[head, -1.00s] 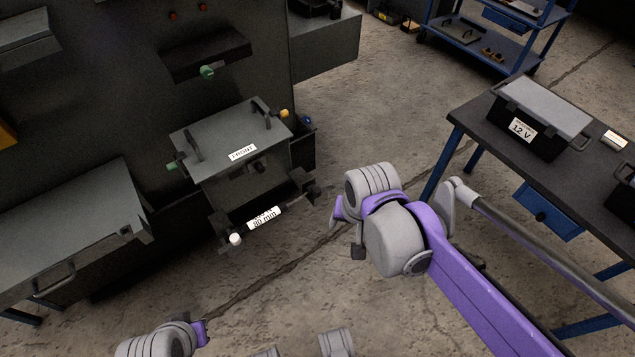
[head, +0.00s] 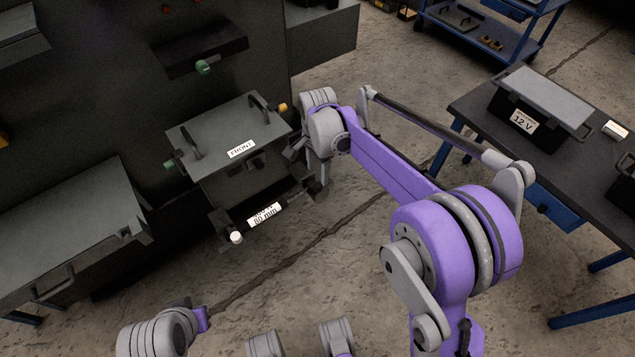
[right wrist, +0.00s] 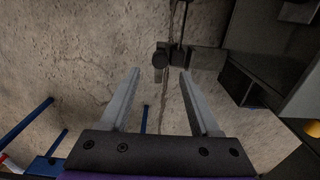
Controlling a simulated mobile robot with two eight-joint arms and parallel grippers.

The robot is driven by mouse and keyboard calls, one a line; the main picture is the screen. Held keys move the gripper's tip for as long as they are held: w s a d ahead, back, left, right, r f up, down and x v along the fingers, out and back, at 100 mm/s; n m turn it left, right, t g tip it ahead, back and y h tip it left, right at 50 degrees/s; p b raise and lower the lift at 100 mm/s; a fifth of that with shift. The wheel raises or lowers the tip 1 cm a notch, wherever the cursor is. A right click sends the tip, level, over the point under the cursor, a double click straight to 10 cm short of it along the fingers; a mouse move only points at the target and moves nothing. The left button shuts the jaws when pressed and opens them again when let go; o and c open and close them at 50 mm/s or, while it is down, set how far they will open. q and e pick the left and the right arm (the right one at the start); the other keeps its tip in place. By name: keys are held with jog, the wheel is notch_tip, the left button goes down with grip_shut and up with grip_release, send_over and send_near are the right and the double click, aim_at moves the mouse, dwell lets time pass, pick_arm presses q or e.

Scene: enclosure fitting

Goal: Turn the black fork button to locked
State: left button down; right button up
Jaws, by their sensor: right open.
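The black fork button (head: 314,187) appears to be the dark knob at the right end of the bar labelled 80 mm (head: 265,215), below the FRONT enclosure (head: 215,135). In the right wrist view a dark round knob (right wrist: 160,59) stands ahead of the jaws, near the top centre. I cannot read its locked or unlocked mark. My right gripper (head: 308,162) points down beside the enclosure's right side, close to the knob. It also shows in the right wrist view (right wrist: 160,80), open, with nothing between the fingers. Part of my left arm shows at bottom left; its jaws do not.
A white knob (head: 236,237) is at the bar's left end. A yellow knob (head: 283,107) and a green knob (head: 169,165) flank the enclosure. A grey bench (head: 75,225) stands left, a dark table (head: 480,105) right. The floor in front is clear.

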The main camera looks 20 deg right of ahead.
aim_at(318, 185)
notch_tip(318, 185, down, 6)
jog(key=shift+f+b, duration=0.2)
jog(key=shift+b, duration=0.5)
grip_shut()
